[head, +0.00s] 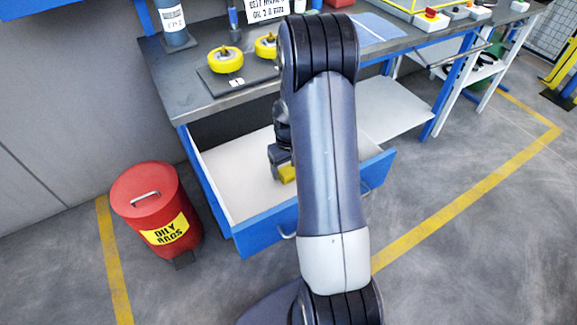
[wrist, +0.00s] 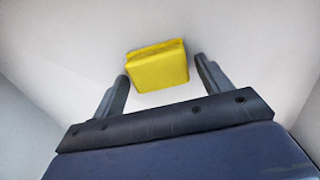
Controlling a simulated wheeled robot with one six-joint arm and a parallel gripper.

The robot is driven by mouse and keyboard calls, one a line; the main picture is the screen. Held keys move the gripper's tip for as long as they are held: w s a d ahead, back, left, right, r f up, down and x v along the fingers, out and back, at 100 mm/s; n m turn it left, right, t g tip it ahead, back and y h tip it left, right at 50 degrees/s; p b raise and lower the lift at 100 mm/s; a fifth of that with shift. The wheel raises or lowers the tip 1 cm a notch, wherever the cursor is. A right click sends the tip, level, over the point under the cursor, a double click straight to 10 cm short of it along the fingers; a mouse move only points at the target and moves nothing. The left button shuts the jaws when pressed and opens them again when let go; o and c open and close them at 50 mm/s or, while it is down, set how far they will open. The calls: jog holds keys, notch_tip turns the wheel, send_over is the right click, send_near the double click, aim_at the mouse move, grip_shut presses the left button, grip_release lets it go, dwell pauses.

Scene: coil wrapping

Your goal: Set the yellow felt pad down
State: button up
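The yellow felt pad (wrist: 158,66) is a small block inside the open drawer, over its pale floor. It also shows in the head view (head: 287,174), partly hidden by my arm. My gripper (wrist: 162,72) is low in the drawer with its two dark fingers spread. The pad lies between and just beyond the fingertips. The left finger is very close to the pad or touches it; a narrow gap shows at the right finger. Whether the pad rests fully on the drawer floor is hard to tell. The gripper is partly hidden in the head view (head: 279,163).
The blue-fronted drawer (head: 265,234) is pulled out below the grey workbench (head: 185,88). Two yellow round parts stand on the bench, one of them clear in view (head: 225,60). A red oily-rags bin (head: 147,190) stands left of the drawer. My arm blocks the middle of the head view.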

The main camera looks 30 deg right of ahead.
jog(key=shift+o, duration=0.7)
